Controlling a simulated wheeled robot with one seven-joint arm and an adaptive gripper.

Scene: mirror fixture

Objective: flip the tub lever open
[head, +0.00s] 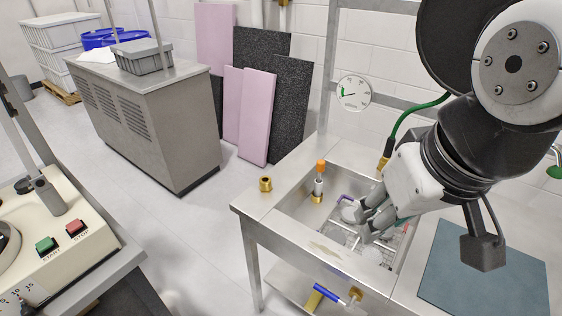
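The metal tub (290,207) is a shallow basin set into a steel bench. A blue lever handle (326,292) sits on brass fittings below the tub's front edge, above the lower shelf. An orange-capped fitting (320,167) with a brass base stands upright at the tub's back left. My gripper (364,222) is over the tub's right part, pointing down and left, above and apart from the blue lever. Its fingers partly hide a wire rack (345,238) and a small purple-blue part (345,198) in the tub. I cannot tell how far the fingers are apart.
A brass fitting (265,184) stands on the bench's left ledge. A blue-grey mat (485,270) lies on the right. A green hose (410,112) and round gauge (354,93) are behind. A machine with START and STOP buttons (60,237) stands left; floor between is clear.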

